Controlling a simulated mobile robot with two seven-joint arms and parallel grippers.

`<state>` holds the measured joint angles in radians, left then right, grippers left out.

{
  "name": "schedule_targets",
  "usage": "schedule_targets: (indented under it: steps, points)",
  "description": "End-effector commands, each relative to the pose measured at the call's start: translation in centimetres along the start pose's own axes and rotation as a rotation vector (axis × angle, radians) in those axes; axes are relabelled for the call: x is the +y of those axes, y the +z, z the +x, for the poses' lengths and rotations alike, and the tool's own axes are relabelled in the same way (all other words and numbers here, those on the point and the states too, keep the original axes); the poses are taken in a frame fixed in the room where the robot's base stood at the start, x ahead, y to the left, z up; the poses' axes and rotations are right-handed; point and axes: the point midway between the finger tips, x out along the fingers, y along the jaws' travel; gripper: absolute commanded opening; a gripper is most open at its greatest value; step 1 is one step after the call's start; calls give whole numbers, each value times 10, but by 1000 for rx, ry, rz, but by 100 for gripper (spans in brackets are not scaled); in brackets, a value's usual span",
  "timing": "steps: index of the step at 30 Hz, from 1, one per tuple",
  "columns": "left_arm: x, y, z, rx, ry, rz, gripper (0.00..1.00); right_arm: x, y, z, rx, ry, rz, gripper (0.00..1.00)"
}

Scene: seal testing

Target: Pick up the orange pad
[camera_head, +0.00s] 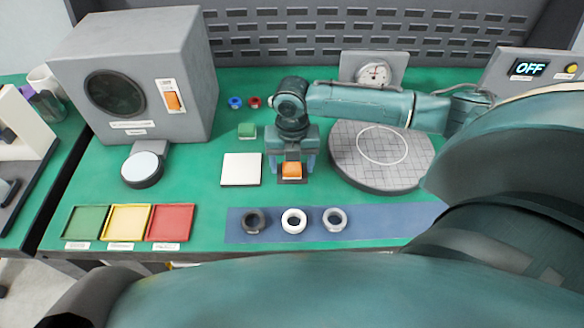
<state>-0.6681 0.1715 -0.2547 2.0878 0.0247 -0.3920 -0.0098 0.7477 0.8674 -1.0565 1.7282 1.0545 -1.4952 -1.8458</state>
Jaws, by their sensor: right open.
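The orange pad (292,170) is a small block on a dark square base on the green bench, near the middle of the view. My right gripper (292,164) points down over it, with its fingers on the left and right sides of the pad. The fingers are open, with the pad between them. Whether the fingertips touch the pad or the bench cannot be told. My left gripper is not in view.
A round grey platform (382,180) stands close on the right. Several rings lie on a blue mat (375,229) in front. A grey box (194,75) stands back left.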

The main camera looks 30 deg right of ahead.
Motion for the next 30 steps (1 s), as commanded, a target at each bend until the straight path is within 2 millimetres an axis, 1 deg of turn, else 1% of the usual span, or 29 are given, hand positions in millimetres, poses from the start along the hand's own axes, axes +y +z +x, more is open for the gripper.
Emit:
schedule_targets:
  steps: [1,3,9,26,30]
  points:
    - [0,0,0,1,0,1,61,0,-1,4,1,-1,-1,65]
    - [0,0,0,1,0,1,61,0,0,6,0,0,-2,65]
    - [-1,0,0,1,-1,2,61,0,0,6,-1,0,-2,65]
    - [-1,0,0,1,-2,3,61,0,0,6,-1,0,-1,19]
    - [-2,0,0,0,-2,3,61,0,0,5,-1,0,-1,17]
